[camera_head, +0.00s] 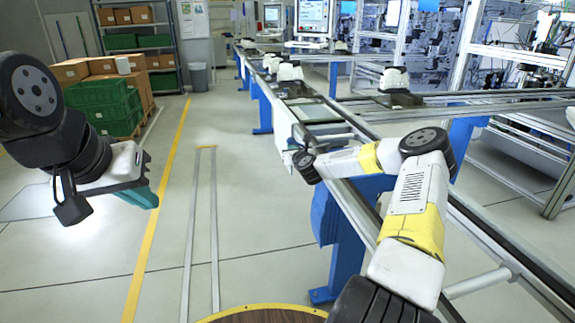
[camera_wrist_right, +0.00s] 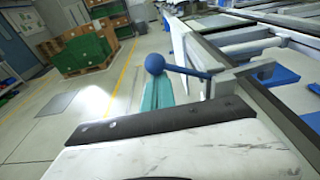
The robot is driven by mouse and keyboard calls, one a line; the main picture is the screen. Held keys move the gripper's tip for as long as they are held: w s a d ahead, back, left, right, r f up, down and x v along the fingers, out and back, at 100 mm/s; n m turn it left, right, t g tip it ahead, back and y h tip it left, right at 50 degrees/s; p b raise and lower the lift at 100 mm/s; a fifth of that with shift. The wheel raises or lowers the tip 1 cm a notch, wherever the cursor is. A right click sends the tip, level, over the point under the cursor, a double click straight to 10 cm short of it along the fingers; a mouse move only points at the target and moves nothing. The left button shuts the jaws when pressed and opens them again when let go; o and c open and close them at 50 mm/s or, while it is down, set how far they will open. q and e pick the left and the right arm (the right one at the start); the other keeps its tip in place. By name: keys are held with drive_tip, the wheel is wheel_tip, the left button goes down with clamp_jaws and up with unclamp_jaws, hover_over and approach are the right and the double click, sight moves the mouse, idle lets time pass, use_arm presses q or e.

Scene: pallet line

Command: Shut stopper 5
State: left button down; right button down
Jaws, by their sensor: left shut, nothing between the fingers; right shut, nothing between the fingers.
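A stopper lever with a round blue knob (camera_wrist_right: 155,63) and a blue rod sticks out from a grey bracket (camera_wrist_right: 222,80) on the side of the conveyor rail in the right wrist view. I see no number on it. The teal fingers of my right gripper (camera_wrist_right: 158,90) are shut and empty, with the knob at their tips; I cannot tell whether they touch. In the head view my right arm reaches over the conveyor and its gripper is hidden. My left gripper (camera_head: 143,197) is shut and empty over the floor at the left, away from the conveyor.
The conveyor rail (camera_head: 345,190) runs from the front right to the back on blue legs (camera_head: 345,235). Pallets with white parts (camera_head: 395,82) stand on the lines. Green crates (camera_head: 103,103) and cardboard boxes are stacked at the left. The floor between is clear.

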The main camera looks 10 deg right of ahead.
drive_tip(key=shift+d+r+m, duration=0.25)
drive_tip(key=shift+r+m, duration=0.45)
drive_tip(key=shift+m, duration=0.1)
drive_tip(key=shift+r, duration=0.25)
drive_tip(key=shift+d, duration=0.1)
